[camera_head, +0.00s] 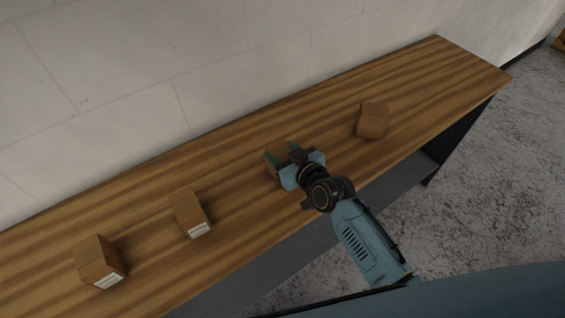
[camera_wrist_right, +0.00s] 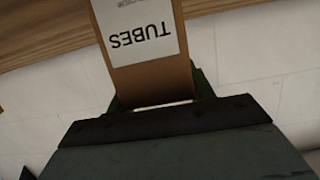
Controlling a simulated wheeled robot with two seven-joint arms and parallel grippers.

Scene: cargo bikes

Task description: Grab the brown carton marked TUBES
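The brown carton marked TUBES (camera_wrist_right: 150,76) is in the right wrist view, its white label reading upside down. My right gripper (camera_head: 283,154) is over the middle of the table in the head view, its green fingers pointing toward the wall. In the right wrist view the fingers of this gripper (camera_wrist_right: 158,98) stand on both sides of the carton, with no clear gap. Whether they press on it cannot be told. In the head view the gripper largely hides the space between its fingers. My left gripper is not in view.
Three other brown cartons stand on the striped wooden table (camera_head: 250,217): one at the right (camera_head: 372,121), one left of my gripper (camera_head: 188,210) and one at the far left (camera_head: 97,258). The pale wall (camera_head: 130,80) runs behind the table. Bare tabletop lies between the cartons.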

